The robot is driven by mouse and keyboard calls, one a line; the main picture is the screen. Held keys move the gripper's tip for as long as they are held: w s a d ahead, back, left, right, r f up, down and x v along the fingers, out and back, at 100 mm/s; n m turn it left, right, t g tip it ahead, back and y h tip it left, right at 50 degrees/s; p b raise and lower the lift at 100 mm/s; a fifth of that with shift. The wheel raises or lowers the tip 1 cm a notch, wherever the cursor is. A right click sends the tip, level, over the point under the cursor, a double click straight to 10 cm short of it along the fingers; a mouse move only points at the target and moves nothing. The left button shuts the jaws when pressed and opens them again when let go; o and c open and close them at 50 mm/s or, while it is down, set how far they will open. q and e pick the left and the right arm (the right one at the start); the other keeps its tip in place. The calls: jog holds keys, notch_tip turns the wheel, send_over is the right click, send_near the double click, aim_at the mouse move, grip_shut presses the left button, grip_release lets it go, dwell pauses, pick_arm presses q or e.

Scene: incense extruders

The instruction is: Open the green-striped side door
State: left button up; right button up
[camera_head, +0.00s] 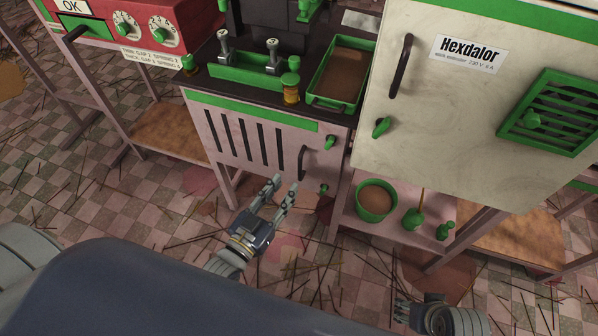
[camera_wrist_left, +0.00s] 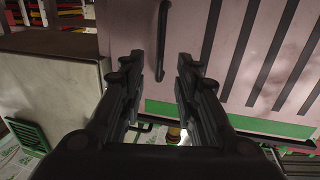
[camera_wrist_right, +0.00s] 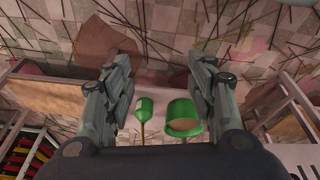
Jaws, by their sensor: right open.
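The side door (camera_head: 208,132) is a pink panel with a green stripe along its top and dark vertical slots. It looks shut. Its black bar handle (camera_head: 302,162) is near its right edge. My left gripper (camera_head: 283,188) is open and empty, below and in front of the door in the head view. In the left wrist view the door (camera_wrist_left: 215,60) appears upside down, and the handle (camera_wrist_left: 162,42) lies between and beyond the open fingers (camera_wrist_left: 160,72), apart from them. My right gripper (camera_wrist_right: 163,68) is open and empty, low at the right in the head view.
A green knob (camera_head: 330,142) sits right of the door. A cream cabinet (camera_head: 440,125) with its own black handle (camera_head: 400,65) stands to the right. Below it, a shelf holds a green bowl (camera_head: 376,200) and green tools (camera_head: 413,219). Sticks litter the checkered floor.

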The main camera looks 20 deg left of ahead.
aim_at(299, 169)
pick_arm(q)
jog(key=b+x, duration=0.1)
jog(key=x, duration=0.6)
pick_arm(e)
jog(key=v, duration=0.3)
jog(key=shift+r, duration=0.45)
pick_arm(q)
grip_shut()
pick_arm(e)
jog(key=shift+w, duration=0.1)
